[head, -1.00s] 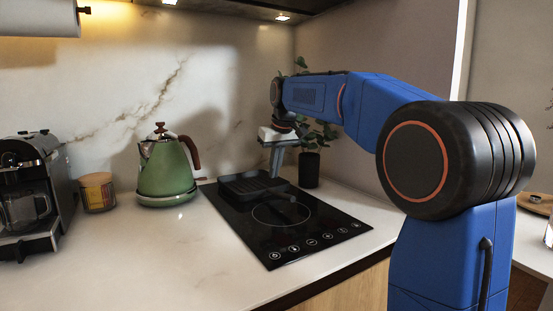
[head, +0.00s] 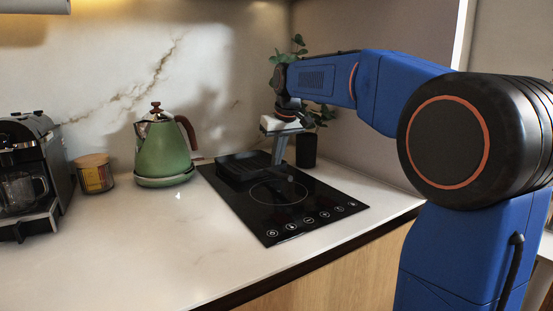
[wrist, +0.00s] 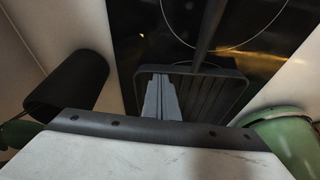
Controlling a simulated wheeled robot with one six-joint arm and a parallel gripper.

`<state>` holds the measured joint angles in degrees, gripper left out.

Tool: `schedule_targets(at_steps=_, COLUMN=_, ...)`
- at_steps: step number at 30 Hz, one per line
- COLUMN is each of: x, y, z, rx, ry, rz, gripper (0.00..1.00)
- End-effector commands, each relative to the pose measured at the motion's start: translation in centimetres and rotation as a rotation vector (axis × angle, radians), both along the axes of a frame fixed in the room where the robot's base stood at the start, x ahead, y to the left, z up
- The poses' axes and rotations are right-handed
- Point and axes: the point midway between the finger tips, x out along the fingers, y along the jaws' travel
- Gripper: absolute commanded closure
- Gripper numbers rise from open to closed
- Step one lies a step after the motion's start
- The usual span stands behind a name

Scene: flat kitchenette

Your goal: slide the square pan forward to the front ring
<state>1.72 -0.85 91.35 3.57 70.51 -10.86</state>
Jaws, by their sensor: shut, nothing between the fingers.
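The square pan (head: 238,166) is black with a ribbed inside and sits flat at the back of the black cooktop (head: 262,233). Its handle (wrist: 211,30) points toward the front ring (head: 305,197), an outlined circle that lies in front of the pan. My gripper (head: 278,163) points down at the pan's right side, its fingers shut and empty. In the wrist view the shut fingers (wrist: 160,80) show over the left part of the pan, near the rim on the handle side. I cannot tell whether they touch the pan.
A green kettle (head: 163,153) stands left of the cooktop, with a jar (head: 95,177) and a coffee machine (head: 30,170) further left. A dark plant pot (head: 306,151) stands close behind and right of my gripper. The counter (head: 150,235) at front left is clear.

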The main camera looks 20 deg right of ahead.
Motion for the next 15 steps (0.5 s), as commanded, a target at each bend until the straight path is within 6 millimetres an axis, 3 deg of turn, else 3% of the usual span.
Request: schedule_targets(at_steps=15, x=-8.5, y=-1.3, z=0.1, rx=0.0, ry=0.0, rz=-0.001, gripper=1.0)
